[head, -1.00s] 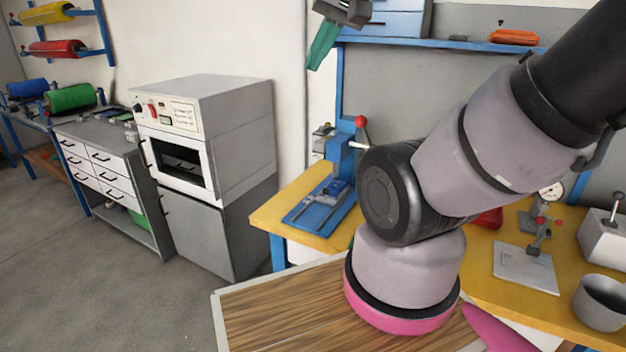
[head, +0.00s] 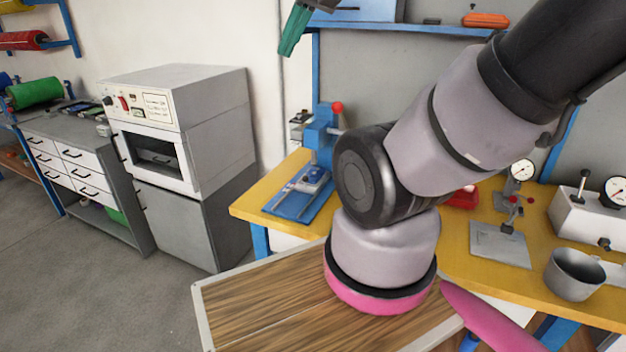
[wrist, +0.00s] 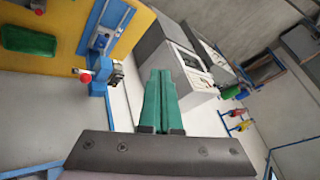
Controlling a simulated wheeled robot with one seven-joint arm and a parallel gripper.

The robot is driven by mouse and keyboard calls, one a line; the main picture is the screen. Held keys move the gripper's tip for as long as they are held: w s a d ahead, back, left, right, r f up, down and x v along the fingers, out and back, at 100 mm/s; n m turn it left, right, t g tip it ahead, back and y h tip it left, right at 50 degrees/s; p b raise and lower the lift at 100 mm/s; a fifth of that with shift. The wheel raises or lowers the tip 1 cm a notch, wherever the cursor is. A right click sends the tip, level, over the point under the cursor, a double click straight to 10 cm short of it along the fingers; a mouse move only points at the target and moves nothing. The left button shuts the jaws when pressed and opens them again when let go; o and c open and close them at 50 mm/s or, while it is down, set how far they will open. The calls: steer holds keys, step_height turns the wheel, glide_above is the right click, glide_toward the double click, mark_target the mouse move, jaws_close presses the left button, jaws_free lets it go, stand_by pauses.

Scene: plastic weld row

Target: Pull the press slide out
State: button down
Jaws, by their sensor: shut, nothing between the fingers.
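The blue press (head: 322,132) with a red-knobbed lever stands on the yellow bench, left of my arm in the head view. Its slide (head: 312,178), a small blue and grey block, sits on the rails of the blue base plate (head: 293,207) in front of the press column. In the wrist view the press (wrist: 100,82) is at the upper left, with its base plate (wrist: 105,28) above it. My gripper (head: 296,30) is at the top of the head view, above and apart from the press. Its green fingers (wrist: 162,75) are together and empty in the wrist view.
A grey oven cabinet (head: 190,120) stands left of the bench. My arm covers part of the yellow bench (head: 262,190). A dial gauge stand (head: 515,200) and a grey cup (head: 573,274) are at the right. A blue shelf edge (head: 400,29) runs behind the arm.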

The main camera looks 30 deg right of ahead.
steer(key=c, duration=0.9)
jaws_free()
steer(key=shift+w, duration=0.1)
steer(key=shift+o, duration=1.4)
steer(key=w+d+f+n+g, duration=0.1)
steer(key=w+d+f, duration=0.1)
steer(key=w, duration=0.3)
steer(key=w+d+f+n+g+h, duration=0.1)
steer(key=w+d+f, duration=0.1)
steer(key=w, duration=0.4)
steer(key=shift+d+f, duration=0.15)
steer(key=shift+f, duration=0.7)
steer(key=w+d+f+n+g+h, duration=0.1)
steer(key=w+f, duration=0.4)
steer(key=f, duration=0.8)
steer(key=w+d+f+n+g+h, duration=0.1)
steer(key=w+d+f+n, duration=0.3)
steer(key=f, duration=0.9)
steer(key=w+d+f+n+g+h, duration=0.1)
steer(key=w+d+f, duration=0.5)
steer(key=f, duration=0.7)
steer(key=shift+w+n+g, duration=0.2)
steer(key=shift+n+g, duration=0.4)
steer(key=shift+n, duration=0.2)
steer(key=shift+c, duration=0.3)
jaws_close()
